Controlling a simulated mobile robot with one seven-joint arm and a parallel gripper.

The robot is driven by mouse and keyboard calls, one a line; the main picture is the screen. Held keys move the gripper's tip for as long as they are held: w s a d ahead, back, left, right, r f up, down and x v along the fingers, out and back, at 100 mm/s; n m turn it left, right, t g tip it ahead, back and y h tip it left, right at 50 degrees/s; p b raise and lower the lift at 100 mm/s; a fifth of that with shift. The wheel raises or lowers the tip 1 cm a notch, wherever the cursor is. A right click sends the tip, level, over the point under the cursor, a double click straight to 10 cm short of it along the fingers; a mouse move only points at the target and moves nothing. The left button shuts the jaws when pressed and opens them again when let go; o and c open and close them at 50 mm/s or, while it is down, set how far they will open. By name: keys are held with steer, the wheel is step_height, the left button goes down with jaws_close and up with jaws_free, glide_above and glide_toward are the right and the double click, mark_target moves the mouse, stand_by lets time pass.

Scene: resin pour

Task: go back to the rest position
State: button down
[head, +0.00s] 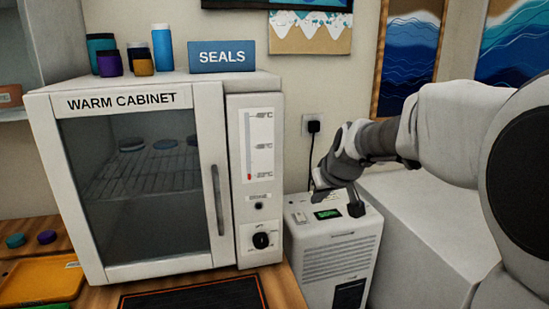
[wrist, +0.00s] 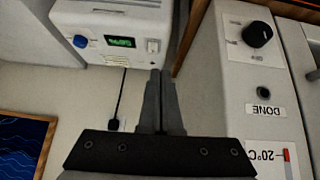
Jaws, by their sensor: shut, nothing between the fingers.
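My gripper (head: 355,208) is at the end of my arm, which reaches in from the right. In the head view it is in front of the top of the white box unit, and its fingers are hard to make out. In the wrist view my gripper (wrist: 161,75) shows two dark fingers together, with nothing between them. No object is held.
The warm cabinet (head: 218,165) stands left, with cups and a SEALS sign (head: 222,57) on top. The white box unit (head: 335,260) has a green display and, in the wrist view, a blue knob (wrist: 80,42). A dark mat (head: 190,297) and orange tray (head: 42,280) lie in front.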

steer(key=s+r+m+g+p, duration=0.1)
steer(key=s+r+p, duration=0.3)
steer(key=s, duration=1)
steer(key=s+r+m+g+h+p, duration=0.1)
steer(key=s+r+p, duration=0.3)
steer(key=s, duration=1.1)
steer(key=shift+s+r+p, duration=0.15)
steer(key=shift+s+p, duration=0.15)
steer(key=shift+p, duration=0.1)
steer(key=shift+d, duration=0.1)
